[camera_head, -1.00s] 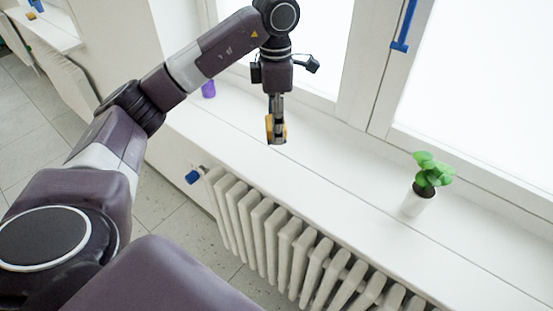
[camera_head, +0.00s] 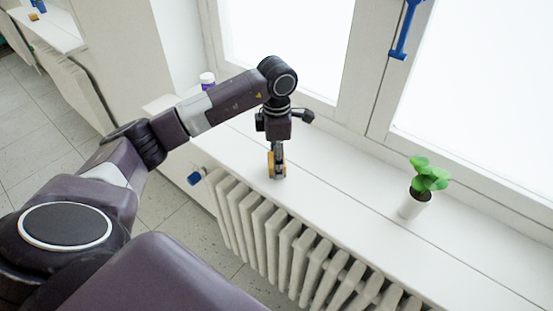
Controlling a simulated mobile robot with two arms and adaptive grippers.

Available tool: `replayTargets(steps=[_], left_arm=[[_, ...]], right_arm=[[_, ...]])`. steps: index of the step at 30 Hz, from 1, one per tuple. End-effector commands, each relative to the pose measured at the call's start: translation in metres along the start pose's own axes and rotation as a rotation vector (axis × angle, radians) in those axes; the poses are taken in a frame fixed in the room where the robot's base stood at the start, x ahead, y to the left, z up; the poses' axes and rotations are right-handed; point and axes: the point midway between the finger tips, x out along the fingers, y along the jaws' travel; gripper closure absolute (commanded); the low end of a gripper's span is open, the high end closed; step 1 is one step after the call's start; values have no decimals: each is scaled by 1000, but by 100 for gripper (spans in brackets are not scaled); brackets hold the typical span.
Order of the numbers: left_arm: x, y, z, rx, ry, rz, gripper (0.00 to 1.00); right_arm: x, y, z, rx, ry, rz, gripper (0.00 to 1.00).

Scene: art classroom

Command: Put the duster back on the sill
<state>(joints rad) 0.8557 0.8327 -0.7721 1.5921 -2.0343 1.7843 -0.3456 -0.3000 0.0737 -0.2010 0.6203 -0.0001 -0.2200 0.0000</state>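The duster (camera_head: 271,166) is a small yellow block seen at the tip of my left gripper (camera_head: 278,170). The gripper points straight down and is shut on it. Duster and gripper are low at the white window sill (camera_head: 330,190), near its front edge above the radiator. I cannot tell whether the duster touches the sill. The gripper fingers hide part of the duster. My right gripper is not in view.
A green plant in a white pot (camera_head: 413,206) stands on the sill to the right. A white radiator (camera_head: 285,240) with a blue valve knob (camera_head: 194,178) is below. The sill between gripper and plant is clear.

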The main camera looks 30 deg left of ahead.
Motion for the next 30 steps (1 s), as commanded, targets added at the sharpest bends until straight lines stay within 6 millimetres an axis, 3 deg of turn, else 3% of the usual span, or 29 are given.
replayTargets(steps=[4, 5, 9, 21, 26, 30], left_arm=[[5, 0, 0, 0, 0, 0, 74], [3, 0, 0, 0, 0, 0, 48], [2, 0, 0, -1, 0, 0, 34], [-5, 1, 1, 0, -2, 2, 34], [-33, 2, 1, 0, -4, 5, 34], [-66, 2, 1, -1, -5, 5, 34]], right_arm=[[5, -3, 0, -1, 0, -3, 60], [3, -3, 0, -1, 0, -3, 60], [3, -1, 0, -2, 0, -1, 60], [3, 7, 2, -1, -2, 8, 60], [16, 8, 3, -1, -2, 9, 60], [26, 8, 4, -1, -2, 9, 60]])
